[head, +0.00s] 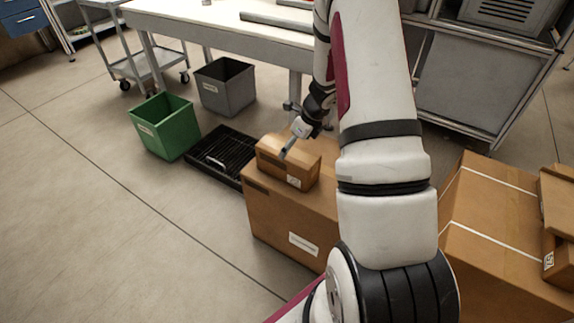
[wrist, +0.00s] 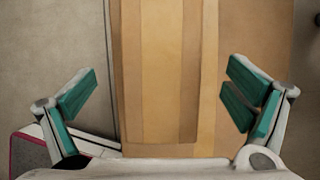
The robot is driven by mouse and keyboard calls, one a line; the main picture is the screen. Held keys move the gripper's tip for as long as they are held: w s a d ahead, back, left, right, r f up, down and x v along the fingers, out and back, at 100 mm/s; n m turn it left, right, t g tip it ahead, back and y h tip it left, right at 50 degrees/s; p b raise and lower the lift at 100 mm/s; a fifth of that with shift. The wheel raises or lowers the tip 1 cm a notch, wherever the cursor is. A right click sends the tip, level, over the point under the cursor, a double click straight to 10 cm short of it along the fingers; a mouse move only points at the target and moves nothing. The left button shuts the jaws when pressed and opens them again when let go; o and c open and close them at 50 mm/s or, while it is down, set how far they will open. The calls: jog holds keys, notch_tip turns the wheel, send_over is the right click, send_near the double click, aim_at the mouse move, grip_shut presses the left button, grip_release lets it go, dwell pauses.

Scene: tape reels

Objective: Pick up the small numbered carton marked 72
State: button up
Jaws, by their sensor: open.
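A small brown carton (head: 272,157) lies on top of a large cardboard box (head: 278,212) in the head view. It has a white label on its near side, too small to read as 72. In the wrist view the carton (wrist: 160,70) runs up the middle, with a lighter tape band along it. My gripper (head: 287,150) is over the carton in the head view, partly hidden by my own arm. In the wrist view my gripper (wrist: 158,100) is open and empty, with its green-padded fingers apart on either side of the carton.
A green bin (head: 163,128), a grey bin (head: 226,88) and a black slatted tray (head: 222,155) stand on the floor to the left. A workbench (head: 220,30) is behind. More cardboard boxes (head: 490,220) are at the right. The left floor is clear.

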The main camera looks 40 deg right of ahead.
jog(key=b+x, duration=0.1)
jog(key=x, duration=0.3)
jog(key=b+x, duration=0.2)
jog(key=x, duration=0.2)
jog(key=shift+w+f, duration=0.25)
jog(key=shift+w, duration=0.1)
jog(key=c, duration=1.6)
